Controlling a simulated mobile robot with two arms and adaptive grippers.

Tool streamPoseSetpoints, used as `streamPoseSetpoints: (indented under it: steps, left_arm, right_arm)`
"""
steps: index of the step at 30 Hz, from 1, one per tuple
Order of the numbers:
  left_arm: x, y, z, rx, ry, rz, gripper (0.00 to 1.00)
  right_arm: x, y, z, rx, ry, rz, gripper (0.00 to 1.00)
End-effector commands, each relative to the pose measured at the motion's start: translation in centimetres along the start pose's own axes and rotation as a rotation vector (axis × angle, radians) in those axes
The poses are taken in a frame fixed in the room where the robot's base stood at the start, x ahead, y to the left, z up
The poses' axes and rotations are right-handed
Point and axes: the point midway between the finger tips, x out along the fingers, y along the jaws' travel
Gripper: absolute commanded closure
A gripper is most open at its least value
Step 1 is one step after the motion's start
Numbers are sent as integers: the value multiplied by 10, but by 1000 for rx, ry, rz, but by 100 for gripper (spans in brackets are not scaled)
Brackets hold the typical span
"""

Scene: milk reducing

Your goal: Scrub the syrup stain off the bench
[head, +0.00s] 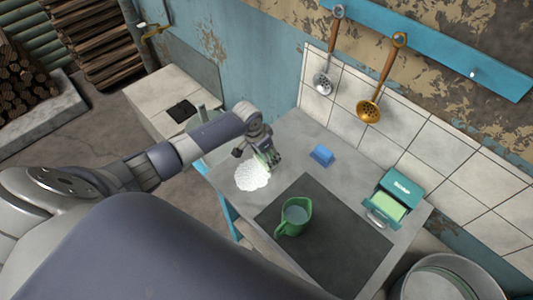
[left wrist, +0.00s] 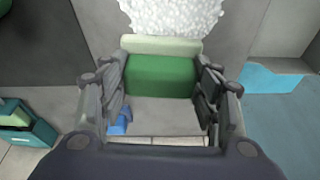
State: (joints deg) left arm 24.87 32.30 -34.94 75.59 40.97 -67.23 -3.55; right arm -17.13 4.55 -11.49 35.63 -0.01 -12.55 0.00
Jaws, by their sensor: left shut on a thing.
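A patch of white foam (head: 252,177) lies on the grey bench (head: 308,135); no bare syrup stain shows, and I cannot tell what is under the foam. My left gripper (head: 268,158) is just beyond the foam, low over the bench. In the left wrist view it is shut on a green sponge (left wrist: 160,77) with a pale layer (left wrist: 160,45) facing the foam (left wrist: 172,14). The sponge is beside the foam in that view; whether it touches the bench is unclear. My right gripper is not in view.
A blue block (head: 321,155) lies near the tiled wall. A green jug (head: 295,214) stands on a dark mat (head: 335,250). A teal box (head: 402,186) with a pale green thing in it is at the right. Ladles (head: 370,108) hang above.

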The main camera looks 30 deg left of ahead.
Motion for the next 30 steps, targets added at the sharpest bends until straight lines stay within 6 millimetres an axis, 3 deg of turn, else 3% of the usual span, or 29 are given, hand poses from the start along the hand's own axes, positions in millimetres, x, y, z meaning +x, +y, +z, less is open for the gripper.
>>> streamPoseSetpoints:
  steps: [3, 11, 30]
  left_arm:
    - [-15, 0, -6, -1, 1, 0, 65]
    - [-30, -6, -16, -4, 2, -2, 65]
    - [-32, -6, -20, -7, 3, -3, 65]
  right_arm:
    - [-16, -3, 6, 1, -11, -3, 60]
    - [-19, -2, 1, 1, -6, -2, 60]
    - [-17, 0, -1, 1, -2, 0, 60]
